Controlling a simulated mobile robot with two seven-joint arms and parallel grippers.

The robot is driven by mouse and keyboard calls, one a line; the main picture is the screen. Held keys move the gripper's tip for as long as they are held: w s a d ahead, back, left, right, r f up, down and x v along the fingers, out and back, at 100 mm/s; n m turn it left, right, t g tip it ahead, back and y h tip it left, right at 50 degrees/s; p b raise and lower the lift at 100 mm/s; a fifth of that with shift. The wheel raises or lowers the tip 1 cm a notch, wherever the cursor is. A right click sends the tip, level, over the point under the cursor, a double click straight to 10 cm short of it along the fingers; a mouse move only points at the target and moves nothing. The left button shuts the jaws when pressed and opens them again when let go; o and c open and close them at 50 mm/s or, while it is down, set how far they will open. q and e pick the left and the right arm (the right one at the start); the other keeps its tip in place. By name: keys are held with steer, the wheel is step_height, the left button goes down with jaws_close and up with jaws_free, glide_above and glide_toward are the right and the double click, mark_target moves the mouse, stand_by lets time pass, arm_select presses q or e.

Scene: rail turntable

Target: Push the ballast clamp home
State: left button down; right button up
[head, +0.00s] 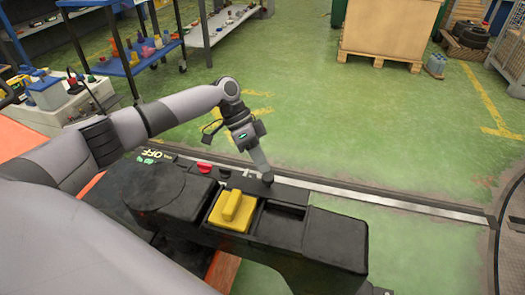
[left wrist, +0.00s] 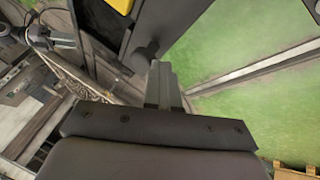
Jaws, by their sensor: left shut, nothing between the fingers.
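A black console (head: 335,238) holds a yellow block with a raised grip (head: 232,210) in a recess, with an empty dark slot to its right. A small black knob (head: 267,178) stands on the console's far edge. It may be the ballast clamp; no label shows. My left gripper (head: 265,170) is shut and empty, pointing down at this knob. In the left wrist view the shut fingers (left wrist: 161,80) are beside the dark knob (left wrist: 143,58); I cannot tell whether they touch. A yellow corner (left wrist: 120,5) shows at the top there.
A red knob (head: 204,167) and a lit OFF label (head: 159,155) are on the console, left of my left gripper. A metal rail (head: 345,191) runs along the floor behind it. Open green floor (head: 330,120) lies beyond, with a wooden crate (head: 388,28) and a blue cart (head: 125,62) farther back.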

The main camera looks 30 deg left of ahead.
arm_select(q)
steer(key=shift+s+d+f+g, duration=0.3)
steer(key=shift+s+d, duration=0.2)
steer(key=shift+s, duration=0.15)
arm_select(e)
steer(key=shift+s+d+f, duration=0.25)
steer(key=shift+s+f, duration=0.1)
steer(key=shift+f, duration=0.05)
arm_select(q)
steer(key=v, duration=0.8)
steer(key=shift+w+a+p, duration=0.25)
steer(key=shift+w+p, duration=0.1)
steer(key=shift+p, duration=0.1)
arm_select(e)
steer(key=shift+s+d+r, duration=0.1)
steer(key=shift+d, duration=0.05)
arm_select(q)
steer(key=shift+s, duration=0.1)
arm_select(e)
steer(key=shift+s, duration=0.1)
